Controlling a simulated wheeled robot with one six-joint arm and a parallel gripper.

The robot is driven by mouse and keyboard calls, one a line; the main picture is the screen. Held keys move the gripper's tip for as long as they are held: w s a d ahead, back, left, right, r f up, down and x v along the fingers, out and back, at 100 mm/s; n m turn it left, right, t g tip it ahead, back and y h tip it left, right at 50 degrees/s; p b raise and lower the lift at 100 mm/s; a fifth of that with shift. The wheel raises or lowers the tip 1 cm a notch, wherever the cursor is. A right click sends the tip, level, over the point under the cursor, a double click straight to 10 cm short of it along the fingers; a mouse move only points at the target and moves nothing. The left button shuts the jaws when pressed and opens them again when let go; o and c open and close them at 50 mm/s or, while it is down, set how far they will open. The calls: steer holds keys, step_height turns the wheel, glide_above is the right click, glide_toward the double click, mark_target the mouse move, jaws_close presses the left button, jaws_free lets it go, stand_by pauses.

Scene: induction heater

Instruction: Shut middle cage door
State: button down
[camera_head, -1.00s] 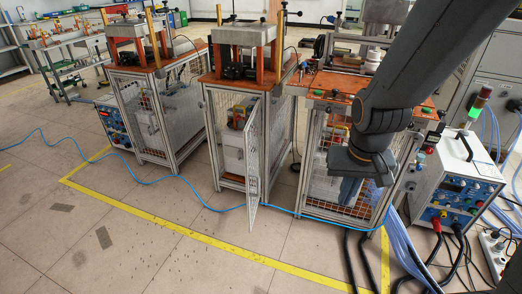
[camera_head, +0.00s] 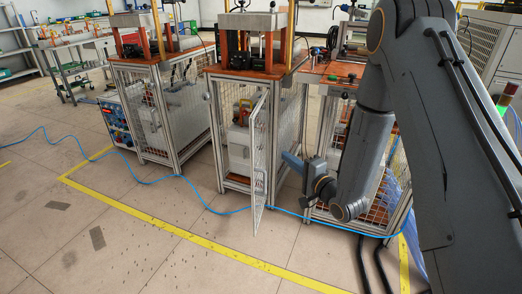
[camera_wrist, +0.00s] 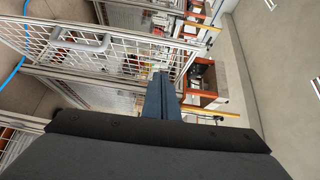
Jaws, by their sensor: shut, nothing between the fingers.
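The middle cage (camera_head: 217,130) has an orange top and an aluminium frame. Its mesh door (camera_head: 259,165) stands open, swung out toward the front. My gripper (camera_head: 284,157) is shut and empty, just right of the door, with its fingers pointing left toward it. I cannot tell whether they touch. In the wrist view, the shut blue-grey fingers (camera_wrist: 159,78) reach toward the white mesh door (camera_wrist: 130,50), which has a grey handle (camera_wrist: 80,42) left of the fingertips. The lower parts of the fingers are hidden behind the dark gripper body.
The left cage (camera_head: 150,110) and the right cage (camera_head: 322,195) flank the middle one; my arm covers much of the right cage. A blue hose (camera_head: 190,185) runs over the floor. Yellow tape (camera_head: 170,228) marks the floor, which is clear in front.

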steer(key=s+a+x, duration=0.1)
steer(key=x, duration=0.5)
steer(key=a+x, duration=0.1)
steer(key=x, duration=0.6)
steer(key=shift+s+a+r, duration=0.25)
steer(key=shift+s, duration=0.2)
